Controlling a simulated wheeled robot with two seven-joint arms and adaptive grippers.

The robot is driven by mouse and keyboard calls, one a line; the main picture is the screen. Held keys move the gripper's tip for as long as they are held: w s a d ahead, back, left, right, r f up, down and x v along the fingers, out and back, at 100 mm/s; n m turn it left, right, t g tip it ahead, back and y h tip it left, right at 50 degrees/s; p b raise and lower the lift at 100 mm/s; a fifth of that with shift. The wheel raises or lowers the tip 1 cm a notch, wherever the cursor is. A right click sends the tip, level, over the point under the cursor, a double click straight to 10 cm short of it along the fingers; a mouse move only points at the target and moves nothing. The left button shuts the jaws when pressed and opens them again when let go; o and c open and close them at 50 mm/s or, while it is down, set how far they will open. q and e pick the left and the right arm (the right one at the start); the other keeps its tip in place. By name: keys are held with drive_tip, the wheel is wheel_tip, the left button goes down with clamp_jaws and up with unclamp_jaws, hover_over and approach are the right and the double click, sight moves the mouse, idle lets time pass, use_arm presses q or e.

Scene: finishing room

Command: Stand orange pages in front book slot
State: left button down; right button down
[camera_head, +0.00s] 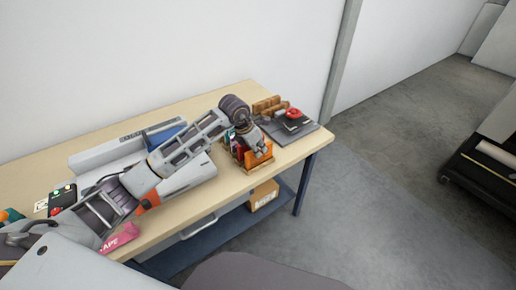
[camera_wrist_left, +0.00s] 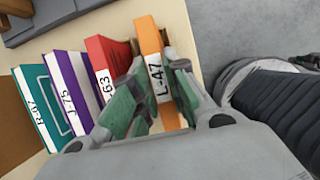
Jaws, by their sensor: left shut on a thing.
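My left gripper (camera_head: 257,149) reaches down over the book rack (camera_head: 239,160) at the table's right part. In the left wrist view its green-padded fingers (camera_wrist_left: 158,92) are shut on the orange book (camera_wrist_left: 150,42), labelled L-47. The orange book also shows in the head view (camera_head: 260,159), at the front end of the row. It stands roughly upright, beside the red book (camera_wrist_left: 108,55), with a narrow gap between them. A purple book (camera_wrist_left: 67,85) and a teal book (camera_wrist_left: 40,105) stand farther along. The fingers hide part of the red and orange books. Whether the orange book's base touches the rack is hidden.
A dark grey board (camera_head: 309,128) with a red-topped device (camera_head: 293,114) lies just right of the rack, with wooden blocks (camera_head: 268,104) behind. A cardboard box (camera_head: 264,194) sits on the lower shelf. The table's front edge is close to the rack.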

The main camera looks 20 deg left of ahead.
use_arm(q)
drive_tip(key=c, duration=1.7)
unclamp_jaws()
drive_tip(key=shift+r, duration=0.1)
drive_tip(key=shift+p+v, duration=1.45)
drive_tip(key=shift+v, duration=1.2)
drive_tip(key=shift+p+v, duration=1.25)
drive_tip(key=shift+v, duration=1.5)
drive_tip(key=shift+s, duration=0.1)
